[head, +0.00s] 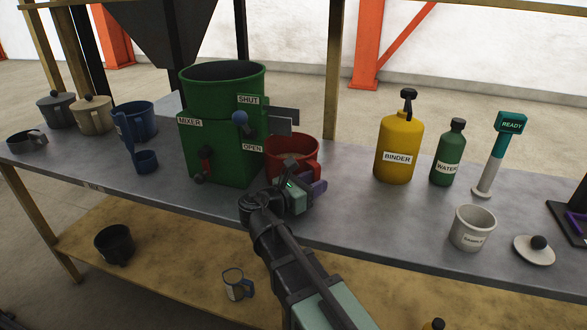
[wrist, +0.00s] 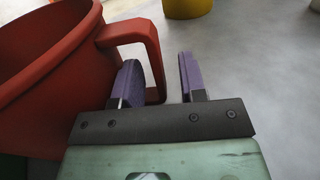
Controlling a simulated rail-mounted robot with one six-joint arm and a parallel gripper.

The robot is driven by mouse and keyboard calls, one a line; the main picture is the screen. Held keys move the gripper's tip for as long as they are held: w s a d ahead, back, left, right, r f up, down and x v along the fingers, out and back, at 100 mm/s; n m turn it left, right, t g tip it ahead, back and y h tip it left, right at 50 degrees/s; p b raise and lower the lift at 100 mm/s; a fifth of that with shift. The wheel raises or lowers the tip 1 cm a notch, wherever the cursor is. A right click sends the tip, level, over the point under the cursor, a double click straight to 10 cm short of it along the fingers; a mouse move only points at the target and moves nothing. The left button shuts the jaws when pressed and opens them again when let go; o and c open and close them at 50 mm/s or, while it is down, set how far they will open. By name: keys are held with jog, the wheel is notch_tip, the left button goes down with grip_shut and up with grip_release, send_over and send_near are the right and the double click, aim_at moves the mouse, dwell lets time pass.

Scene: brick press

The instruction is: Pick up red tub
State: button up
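The red tub (head: 292,150) stands upright on the grey bench, just right of the green mixer. In the wrist view the red tub (wrist: 45,75) fills the left side, and its handle (wrist: 150,45) sticks out to the right. My gripper (head: 316,187) is at the tub's front right. In the wrist view my gripper (wrist: 157,68) is open, with two purple fingers. The left finger shows between the tub wall and the handle's outer bar, the right finger outside that bar. I see no grip on the handle. How deep the left finger sits in the loop is unclear.
The green mixer (head: 215,150) with levers stands close left of the tub. A yellow binder bottle (head: 398,140), green water bottle (head: 448,155) and grey cup (head: 472,230) stand to the right. Bare bench (head: 350,205) lies between the tub and the bottles.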

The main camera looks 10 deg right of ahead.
grip_shut()
dwell(1.4)
